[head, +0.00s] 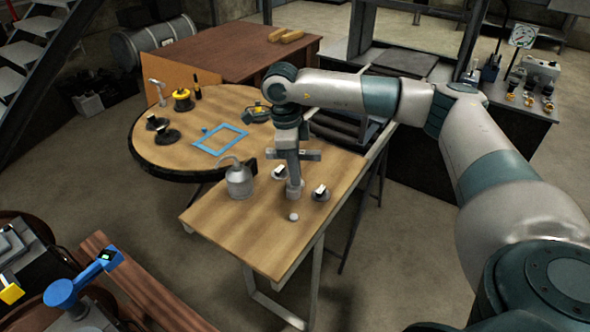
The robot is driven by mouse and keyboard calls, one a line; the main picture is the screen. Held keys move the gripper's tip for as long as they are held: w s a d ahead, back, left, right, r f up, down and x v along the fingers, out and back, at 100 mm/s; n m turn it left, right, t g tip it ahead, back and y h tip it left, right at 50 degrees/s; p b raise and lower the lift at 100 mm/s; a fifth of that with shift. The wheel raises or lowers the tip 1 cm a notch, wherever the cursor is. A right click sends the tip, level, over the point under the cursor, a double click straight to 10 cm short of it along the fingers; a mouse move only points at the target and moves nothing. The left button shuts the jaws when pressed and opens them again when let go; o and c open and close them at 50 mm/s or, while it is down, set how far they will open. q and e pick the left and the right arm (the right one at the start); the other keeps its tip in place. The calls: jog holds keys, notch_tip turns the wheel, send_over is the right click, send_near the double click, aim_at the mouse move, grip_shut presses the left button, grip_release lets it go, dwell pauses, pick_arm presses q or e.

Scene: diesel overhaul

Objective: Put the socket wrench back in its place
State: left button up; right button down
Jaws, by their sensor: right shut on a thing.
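My right gripper (288,134) reaches in from the right and points down over the small wooden table (245,232). It is shut on a grey upright tool, which looks like the socket wrench (295,187). A grey crossbar sits at the top of the tool, and its thick lower end is close to the tabletop; I cannot tell whether it touches. Two dark round pieces with white tops stand on either side, one behind left (279,172) and one to the right (320,194). My left gripper is not in view.
A grey oil can (240,180) and a small white ball (293,217) are on the small table. The round table (180,158) holds a blue frame (220,139), a yellow-black pot (183,100) and dark pieces. The small table's front left is clear.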

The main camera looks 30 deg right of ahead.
aim_at(295, 188)
jog(key=shift+f+b, duration=1.2)
jog(key=shift+f, duration=1.9)
jog(key=shift+f+b, duration=0.6)
jog(key=shift+f+b, duration=0.15)
jog(key=shift+b, duration=0.2)
jog(key=shift+f+b, duration=0.85)
jog(key=shift+f, duration=0.25)
jog(key=c, duration=1)
grip_release()
jog(key=shift+s+d+f, duration=0.1)
jog(key=shift+c, duration=0.2)
